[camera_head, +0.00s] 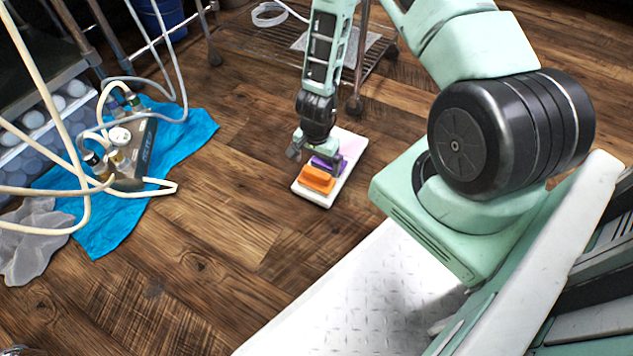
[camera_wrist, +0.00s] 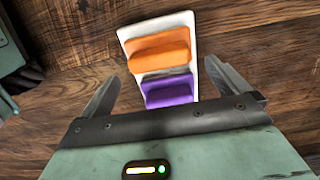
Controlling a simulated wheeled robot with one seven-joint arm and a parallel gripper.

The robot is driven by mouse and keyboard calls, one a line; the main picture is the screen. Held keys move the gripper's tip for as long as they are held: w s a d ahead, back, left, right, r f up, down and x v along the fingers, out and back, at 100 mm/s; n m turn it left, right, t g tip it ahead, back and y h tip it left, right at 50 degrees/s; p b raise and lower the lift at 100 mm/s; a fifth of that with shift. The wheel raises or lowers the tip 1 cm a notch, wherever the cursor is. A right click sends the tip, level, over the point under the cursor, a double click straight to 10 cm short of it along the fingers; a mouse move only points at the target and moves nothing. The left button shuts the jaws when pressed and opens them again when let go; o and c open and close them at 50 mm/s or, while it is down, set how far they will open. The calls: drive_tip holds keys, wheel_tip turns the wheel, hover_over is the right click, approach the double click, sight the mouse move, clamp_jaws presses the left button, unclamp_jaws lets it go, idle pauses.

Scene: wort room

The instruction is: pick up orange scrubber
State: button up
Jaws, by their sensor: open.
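The orange scrubber (camera_head: 317,180) lies on a white tray (camera_head: 352,152) on the wooden floor. A purple scrubber (camera_head: 328,163) lies beside it on the same tray. In the wrist view the orange scrubber (camera_wrist: 158,50) is beyond the purple scrubber (camera_wrist: 168,92), and the white tray (camera_wrist: 213,78) shows around both. My gripper (camera_head: 302,158) is over the tray, close to the scrubbers. In the wrist view my gripper (camera_wrist: 162,98) is open, its fingers apart on either side of the purple scrubber, with the orange one just past the fingertips. Nothing is held.
A blue cloth (camera_head: 185,140) with a pump-like device (camera_head: 135,150) and looping pale hoses lies at the left. A grey cloth (camera_head: 38,240) is near it. A wire rack (camera_head: 270,45) stands at the back. Wooden floor around the tray is mostly clear.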

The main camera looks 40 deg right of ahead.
sight(317, 172)
wheel_tip(317, 172, down, 5)
drive_tip(key=b, duration=0.4)
drive_tip(key=shift+s, duration=0.1)
drive_tip(key=shift+r, duration=0.15)
drive_tip(key=shift+c, duration=0.3)
drive_tip(key=c, duration=0.9)
wheel_tip(317, 172, up, 10)
drive_tip(key=p, duration=0.7)
drive_tip(key=shift+a, duration=0.1)
